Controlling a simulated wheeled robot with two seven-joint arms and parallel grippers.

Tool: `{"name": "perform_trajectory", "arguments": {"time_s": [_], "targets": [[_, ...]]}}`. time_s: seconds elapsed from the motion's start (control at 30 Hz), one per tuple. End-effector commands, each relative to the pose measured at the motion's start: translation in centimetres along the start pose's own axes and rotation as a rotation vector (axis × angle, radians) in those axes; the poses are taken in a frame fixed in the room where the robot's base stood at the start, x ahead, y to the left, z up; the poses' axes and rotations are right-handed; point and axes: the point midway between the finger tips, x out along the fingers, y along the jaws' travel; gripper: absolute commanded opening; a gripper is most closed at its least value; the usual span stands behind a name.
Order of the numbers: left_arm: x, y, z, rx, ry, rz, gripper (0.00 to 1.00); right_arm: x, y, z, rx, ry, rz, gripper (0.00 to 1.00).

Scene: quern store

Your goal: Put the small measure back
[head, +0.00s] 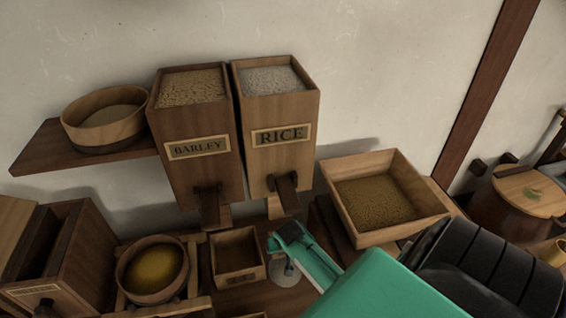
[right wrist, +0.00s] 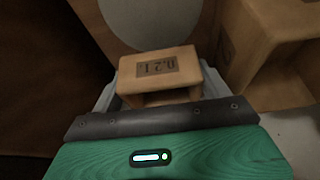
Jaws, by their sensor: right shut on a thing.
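The small measure (right wrist: 158,68), a little wooden box marked "0.2 l", shows in the right wrist view between my right gripper's fingers. My right gripper (right wrist: 155,95) is shut on it. In the head view my right gripper (head: 287,240) is below the rice bin's spout, and the small measure cannot be made out there. A larger wooden square box (head: 238,280) stands just left of the gripper; a larger box, probably the same one, is at the right of the right wrist view (right wrist: 240,85). My left gripper is not in view.
Barley (head: 166,178) and rice (head: 244,158) bins hang on the wall, spouts downward. A tray of grain (head: 428,212) sits right of the gripper. A round bowl (head: 125,278) stands left of the square box. A lidded tub (head: 492,208) is far right. The counter is crowded.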

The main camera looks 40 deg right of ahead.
Motion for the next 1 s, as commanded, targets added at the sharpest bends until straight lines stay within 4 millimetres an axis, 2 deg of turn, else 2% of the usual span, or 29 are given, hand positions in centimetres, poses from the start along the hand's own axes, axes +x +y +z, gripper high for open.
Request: {"name": "perform_trajectory", "arguments": {"time_s": [0.27, 0.4, 0.8, 0.83, 0.9, 1.0], "targets": [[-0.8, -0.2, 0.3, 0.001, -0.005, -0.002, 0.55, 2.6, -0.1, 1.2, -0.001, -0.002, 0.0, 0.52], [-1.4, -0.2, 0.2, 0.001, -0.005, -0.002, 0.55, 3.4, 0.0, 1.1, 0.0, 0.0, -0.001, 0.52], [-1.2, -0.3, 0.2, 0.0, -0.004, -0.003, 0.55, 4.0, 0.0, 1.3, 0.0, 0.0, -0.001, 0.52], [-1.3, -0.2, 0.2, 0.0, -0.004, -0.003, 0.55, 3.9, 0.0, 1.3, 0.0, 0.0, -0.001, 0.84], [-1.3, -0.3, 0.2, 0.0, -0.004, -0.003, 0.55, 3.9, 0.0, 1.3, 0.0, 0.0, -0.001, 0.97], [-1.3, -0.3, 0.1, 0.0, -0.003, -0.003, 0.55, 3.9, 0.0, 1.3, 0.0, 0.0, -0.001, 1.0]]}}
